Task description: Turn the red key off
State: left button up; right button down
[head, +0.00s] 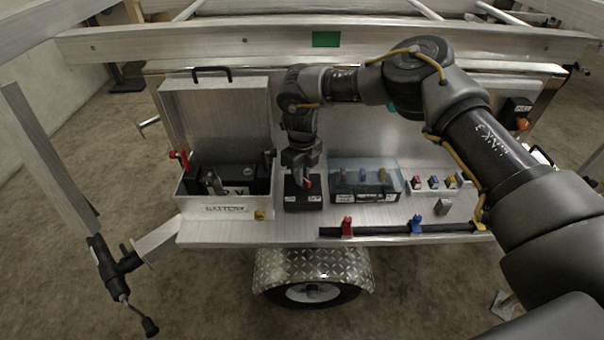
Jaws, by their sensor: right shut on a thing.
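The red key (308,182) shows as a small red bit on top of a black switch box (303,200), between the battery box and the clear-lidded fuse box. My right gripper (303,177) points down over the switch box from above and is shut on the red key. The fingers cover most of the key, so its turn angle cannot be read. The labels on the box front are too small to read. My left gripper is not in view.
An open battery box (225,210) with its raised lid stands left of the switch. The fuse box (365,182) stands close on the right.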

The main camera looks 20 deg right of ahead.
jog(key=c, duration=1.4)
grip_release()
jog(key=shift+c, duration=0.2)
